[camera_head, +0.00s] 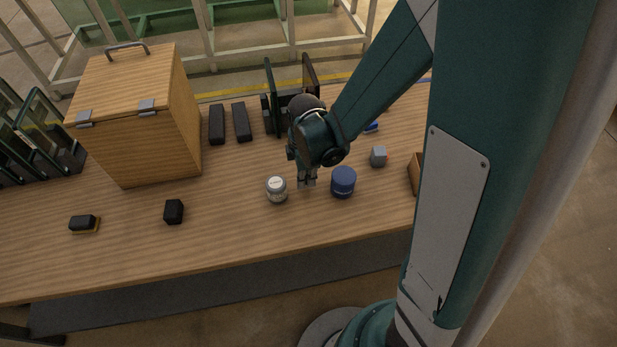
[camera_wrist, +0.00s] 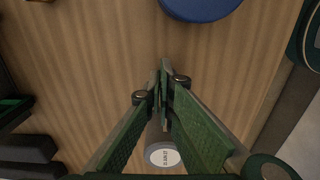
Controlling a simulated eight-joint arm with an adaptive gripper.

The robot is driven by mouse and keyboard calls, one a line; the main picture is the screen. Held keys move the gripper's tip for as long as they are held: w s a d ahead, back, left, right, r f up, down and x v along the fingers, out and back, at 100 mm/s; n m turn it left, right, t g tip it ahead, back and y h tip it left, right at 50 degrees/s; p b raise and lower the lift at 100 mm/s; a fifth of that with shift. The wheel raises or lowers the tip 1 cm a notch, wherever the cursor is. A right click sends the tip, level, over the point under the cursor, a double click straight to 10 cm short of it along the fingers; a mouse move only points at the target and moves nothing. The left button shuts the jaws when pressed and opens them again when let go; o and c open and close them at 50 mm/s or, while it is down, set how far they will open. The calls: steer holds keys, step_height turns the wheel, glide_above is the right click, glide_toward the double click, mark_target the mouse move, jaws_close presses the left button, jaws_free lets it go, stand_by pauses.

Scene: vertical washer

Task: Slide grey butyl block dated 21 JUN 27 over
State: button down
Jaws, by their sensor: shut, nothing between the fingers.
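A small grey block (camera_head: 378,157) sits on the table to the right of my gripper; no date can be read on it. A grey round jar (camera_head: 276,190) with a white top stands just left of my gripper. Its round white label, with small print too fine to read surely, shows in the wrist view (camera_wrist: 163,156). A blue round tub (camera_head: 343,182) stands close on the right, and its edge shows in the wrist view (camera_wrist: 200,8). My gripper (camera_head: 307,184) points down between jar and tub, low over the table. Its fingers (camera_wrist: 161,72) are together and empty.
A wooden box (camera_head: 150,120) stands at the left. Black blocks (camera_head: 174,211) (camera_head: 84,223) lie in front of it, and dark bars (camera_head: 217,125) beside it. Dark framed panels stand behind my gripper. A brown box edge (camera_head: 415,174) is at the right. The front table strip is clear.

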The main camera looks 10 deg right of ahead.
steer(key=shift+a, duration=1.55)
steer(key=shift+a, duration=0.1)
steer(key=a+b, duration=0.3)
steer(key=a, duration=1.7)
steer(key=shift+s+a, duration=0.1)
steer(key=shift+a, duration=0.1)
steer(key=shift+d, duration=0.2)
steer(key=shift+d, duration=1.9)
step_height(320, 180, up, 10)
steer(key=p, duration=0.2)
steer(key=shift+a+r, duration=0.1)
